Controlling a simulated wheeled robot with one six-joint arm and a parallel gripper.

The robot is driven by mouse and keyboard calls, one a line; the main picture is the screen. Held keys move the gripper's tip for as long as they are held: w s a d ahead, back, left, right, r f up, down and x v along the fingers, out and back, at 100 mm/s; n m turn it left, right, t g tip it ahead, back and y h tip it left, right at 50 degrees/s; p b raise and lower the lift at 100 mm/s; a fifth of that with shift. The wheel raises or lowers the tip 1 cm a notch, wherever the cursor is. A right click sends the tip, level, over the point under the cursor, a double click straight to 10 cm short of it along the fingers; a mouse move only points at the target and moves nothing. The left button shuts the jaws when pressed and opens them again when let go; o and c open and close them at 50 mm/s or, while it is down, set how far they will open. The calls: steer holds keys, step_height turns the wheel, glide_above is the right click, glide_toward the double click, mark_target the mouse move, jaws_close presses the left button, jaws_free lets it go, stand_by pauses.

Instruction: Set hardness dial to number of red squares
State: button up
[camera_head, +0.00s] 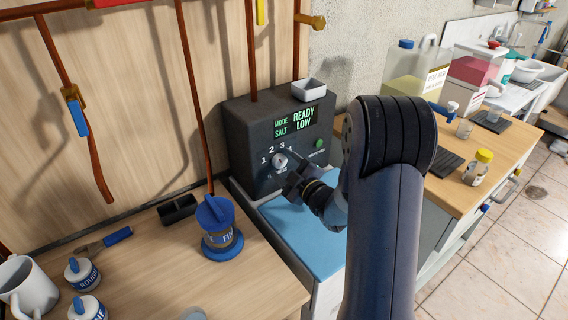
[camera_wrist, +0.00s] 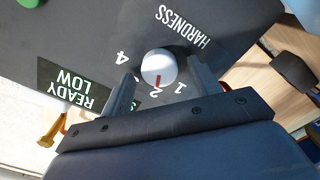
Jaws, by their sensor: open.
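The hardness dial (camera_head: 279,160) is a pale round knob on the front of a dark control box (camera_head: 243,125). In the wrist view the dial (camera_wrist: 158,67) has a red pointer mark directed at the 2. The digits 1, 2 and 4 show there; the 3 is hidden, probably by a finger. My gripper (camera_head: 292,181) is at the panel, just in front of the dial. In the wrist view my gripper (camera_wrist: 160,70) is open, with one finger on each side of the dial; I cannot tell whether they touch it. I make out no red squares.
A green display (camera_head: 296,123) reads READY, LOW, with a green button (camera_head: 319,143) below it. A white dish (camera_head: 309,90) sits on the box. Copper pipes run down the wooden wall.

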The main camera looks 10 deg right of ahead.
steer(key=shift+w+a, duration=0.15)
steer(key=shift+w, duration=0.1)
steer(key=c, duration=1)
steer(key=shift+f, duration=0.1)
steer(key=m+b, duration=0.2)
steer(key=m, duration=0.1)
steer(key=shift+m, duration=0.3)
steer(key=m+b, duration=0.1)
steer(key=m, duration=0.4)
